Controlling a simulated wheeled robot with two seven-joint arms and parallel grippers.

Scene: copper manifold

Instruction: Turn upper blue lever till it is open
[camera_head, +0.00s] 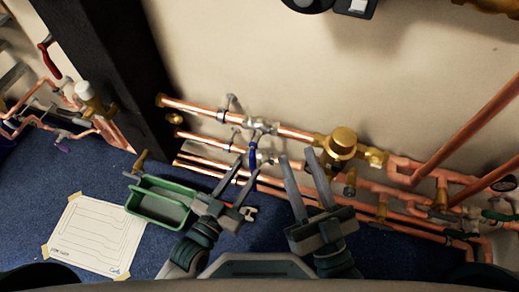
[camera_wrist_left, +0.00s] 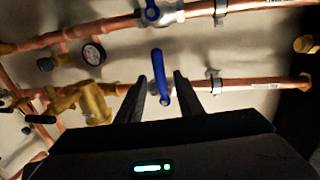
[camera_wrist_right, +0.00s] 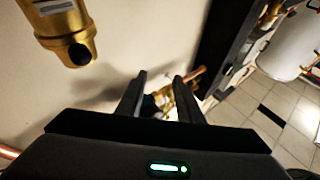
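Two valves with blue levers sit on the copper pipes by the wall. In the left wrist view, one blue lever (camera_wrist_left: 160,80) shows between the open fingers (camera_wrist_left: 159,82), with no clear contact. A second blue lever (camera_wrist_left: 152,12) is at the top edge; I cannot tell surely which is the upper one. My right gripper (camera_head: 298,157) is open and empty, right of the levers; it also shows in the right wrist view (camera_wrist_right: 160,80).
A brass fitting (camera_head: 341,143) stands on the upper pipe, right of the levers. A green tray (camera_head: 155,205) and a taped paper sheet (camera_head: 97,235) lie on the blue floor at left. A dark pillar (camera_head: 110,70) is at left. A gauge (camera_wrist_left: 93,52) sits near the pipes.

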